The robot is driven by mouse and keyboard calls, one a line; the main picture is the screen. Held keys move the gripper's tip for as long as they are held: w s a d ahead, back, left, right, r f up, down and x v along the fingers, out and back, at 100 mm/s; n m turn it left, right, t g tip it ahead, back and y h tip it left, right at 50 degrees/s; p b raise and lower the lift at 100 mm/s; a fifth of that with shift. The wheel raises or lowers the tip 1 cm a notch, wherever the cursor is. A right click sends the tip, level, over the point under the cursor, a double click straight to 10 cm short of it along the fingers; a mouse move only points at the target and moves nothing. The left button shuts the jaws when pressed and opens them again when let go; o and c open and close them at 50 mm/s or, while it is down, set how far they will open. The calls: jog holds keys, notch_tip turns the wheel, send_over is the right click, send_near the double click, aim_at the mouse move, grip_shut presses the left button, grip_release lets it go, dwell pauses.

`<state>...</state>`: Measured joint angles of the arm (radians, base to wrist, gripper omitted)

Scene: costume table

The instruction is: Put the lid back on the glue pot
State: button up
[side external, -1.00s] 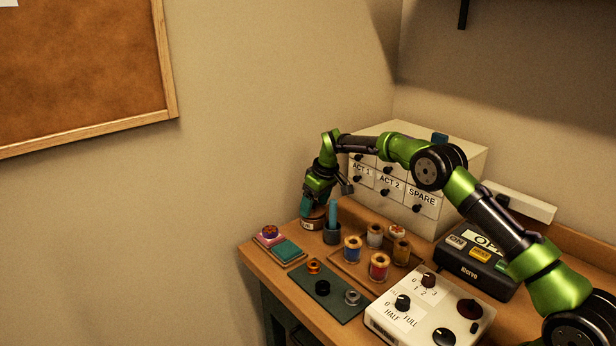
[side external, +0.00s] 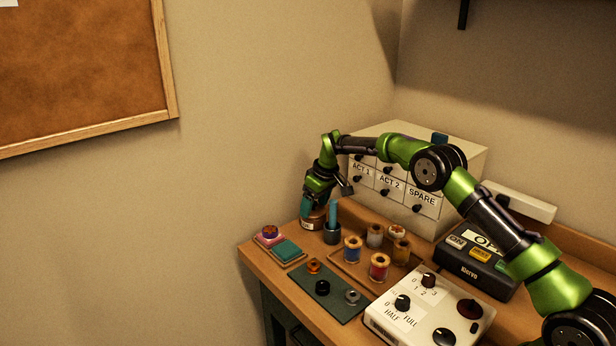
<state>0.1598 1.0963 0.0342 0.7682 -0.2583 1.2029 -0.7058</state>
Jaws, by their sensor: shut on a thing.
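The glue pot (side external: 311,224), a small brown jar with a pale label, stands upright at the back left of the table. My gripper (side external: 309,211) points down directly over the pot, its teal fingers close to the pot's top. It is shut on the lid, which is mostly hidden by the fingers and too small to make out. I cannot tell whether the lid touches the pot's rim.
A dark cup with a teal stick (side external: 332,233) stands close to the pot's right. Thread spools (side external: 379,266) sit on a wooden tray. A labelled drawer cabinet (side external: 397,190) stands behind. A pink stamp and teal pad (side external: 286,250) lie front left.

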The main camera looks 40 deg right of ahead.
dwell(0.3)
jog(key=o, duration=1)
jog(key=shift+r, duration=0.15)
jog(key=shift+r, duration=3.35)
grip_shut()
